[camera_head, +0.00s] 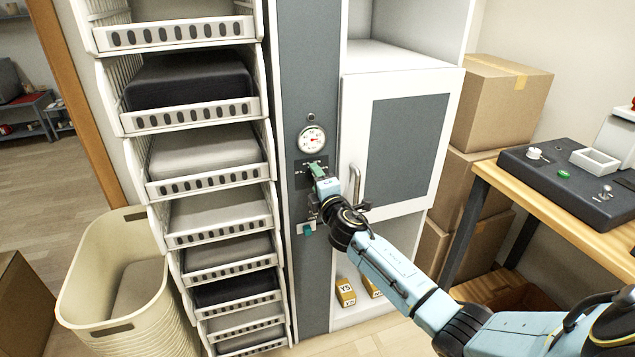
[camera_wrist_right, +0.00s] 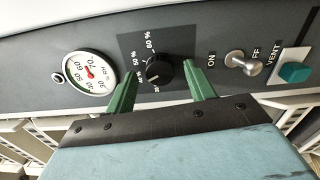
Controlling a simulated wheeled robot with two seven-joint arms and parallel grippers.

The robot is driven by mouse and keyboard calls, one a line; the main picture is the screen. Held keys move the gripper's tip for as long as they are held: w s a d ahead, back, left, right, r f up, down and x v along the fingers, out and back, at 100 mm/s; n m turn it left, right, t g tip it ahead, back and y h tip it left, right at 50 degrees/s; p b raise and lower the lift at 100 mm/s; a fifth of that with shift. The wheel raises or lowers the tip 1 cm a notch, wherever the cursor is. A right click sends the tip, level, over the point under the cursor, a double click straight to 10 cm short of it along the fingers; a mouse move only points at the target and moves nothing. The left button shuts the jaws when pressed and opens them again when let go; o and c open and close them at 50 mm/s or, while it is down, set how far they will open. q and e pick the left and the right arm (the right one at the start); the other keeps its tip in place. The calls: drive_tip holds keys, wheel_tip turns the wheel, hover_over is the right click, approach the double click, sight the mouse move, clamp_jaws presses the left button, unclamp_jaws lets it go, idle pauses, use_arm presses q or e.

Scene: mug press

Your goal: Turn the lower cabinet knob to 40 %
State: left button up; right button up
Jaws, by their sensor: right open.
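The black round knob (camera_wrist_right: 159,72) sits on a dark scale plate on the grey cabinet panel (camera_head: 309,75). Percent labels, including 50 % and 60 %, ring it; I cannot read its exact setting. In the wrist view, the green fingers of my right gripper (camera_wrist_right: 161,78) are open, one on each side of the knob, with visible gaps. In the head view, my right gripper (camera_head: 316,171) is at the panel below the round gauge (camera_head: 312,139) and hides the knob. The gauge, with a red needle, also shows in the wrist view (camera_wrist_right: 90,72). My left gripper is not in view.
A toggle switch (camera_wrist_right: 240,58) and a teal VENT button (camera_wrist_right: 294,72) are right of the knob in the wrist view. A cabinet door with a metal handle (camera_head: 355,184) is close beside my right gripper. Bins (camera_head: 205,170) stand left; a wooden-topped table (camera_head: 560,215) stands right.

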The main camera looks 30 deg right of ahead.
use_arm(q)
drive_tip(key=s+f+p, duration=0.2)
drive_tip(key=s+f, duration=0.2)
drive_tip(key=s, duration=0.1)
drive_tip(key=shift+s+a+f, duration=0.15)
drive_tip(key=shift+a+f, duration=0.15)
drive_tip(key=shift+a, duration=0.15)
use_arm(e)
drive_tip(key=v, duration=1.3)
drive_tip(key=shift+s+a, duration=0.15)
drive_tip(key=shift+s, duration=0.05)
